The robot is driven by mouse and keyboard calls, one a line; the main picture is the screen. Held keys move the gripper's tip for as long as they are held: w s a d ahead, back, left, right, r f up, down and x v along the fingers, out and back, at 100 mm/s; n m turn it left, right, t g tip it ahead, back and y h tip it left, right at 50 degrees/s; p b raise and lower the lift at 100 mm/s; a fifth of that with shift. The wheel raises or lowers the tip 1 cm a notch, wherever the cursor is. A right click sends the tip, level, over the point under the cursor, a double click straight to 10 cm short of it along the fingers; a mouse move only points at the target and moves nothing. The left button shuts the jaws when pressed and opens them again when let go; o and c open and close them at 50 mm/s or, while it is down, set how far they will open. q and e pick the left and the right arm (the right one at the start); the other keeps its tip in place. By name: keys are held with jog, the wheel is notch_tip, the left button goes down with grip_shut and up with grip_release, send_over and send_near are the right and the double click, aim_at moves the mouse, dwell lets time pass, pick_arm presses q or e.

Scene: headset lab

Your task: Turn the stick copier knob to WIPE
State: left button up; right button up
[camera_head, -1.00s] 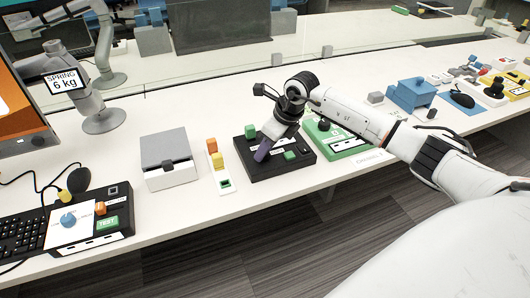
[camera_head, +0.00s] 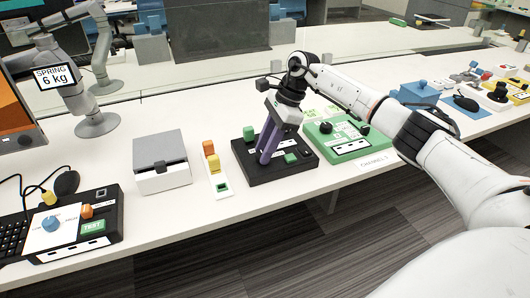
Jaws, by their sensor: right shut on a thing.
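The black device that I take for the stick copier (camera_head: 242,170) sits near the table's front edge, with a white label on its front. Green parts show on its top at the back left (camera_head: 249,133) and front right (camera_head: 291,158). My right gripper (camera_head: 266,158) reaches down onto its top, its two purple fingers close together. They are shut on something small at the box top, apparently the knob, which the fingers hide. I cannot read the knob's setting. My left gripper is not in view.
A green panel (camera_head: 318,138) with black knobs stands right of the black device. A strip with orange and yellow blocks (camera_head: 212,165) and a grey-white box (camera_head: 161,177) stand to its left. A black control box (camera_head: 105,245) is at the front left.

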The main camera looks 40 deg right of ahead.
jog(key=shift+n, duration=0.5)
jog(key=o, duration=1)
jog(key=shift+o, duration=0.2)
jog(key=w+v, duration=0.1)
jog(key=v, duration=0.9)
jog(key=shift+s+r, duration=0.2)
jog(key=shift+s, duration=0.1)
jog(key=shift+d, duration=0.1)
